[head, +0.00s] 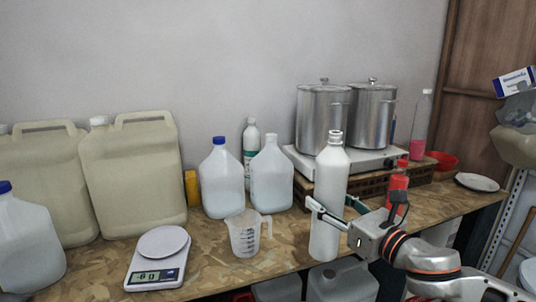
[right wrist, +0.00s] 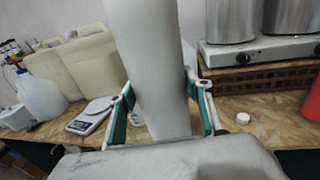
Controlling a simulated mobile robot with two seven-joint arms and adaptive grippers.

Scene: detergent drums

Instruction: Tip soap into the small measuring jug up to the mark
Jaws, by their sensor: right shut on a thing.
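The tall white soap bottle (head: 331,180) stands upright near the front edge of the bench, its neck showing no cap. My right gripper (head: 333,208) is shut around its middle. In the right wrist view the bottle (right wrist: 160,70) fills the centre between the green-padded fingers (right wrist: 160,105). I cannot tell whether its base touches the bench. The clear measuring jug (head: 244,236), with dark marks and a handle on its right, stands left of the bottle, apart from it. I see no soap in it clearly. It is mostly hidden in the right wrist view. My left gripper is not in view.
A scale (head: 159,262) is left of the jug. Blue-capped jug (head: 221,181) and white jug (head: 271,177) stand behind. Large drums (head: 135,170) fill the left. Right are steel pots (head: 322,118) and a red bottle (head: 398,183).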

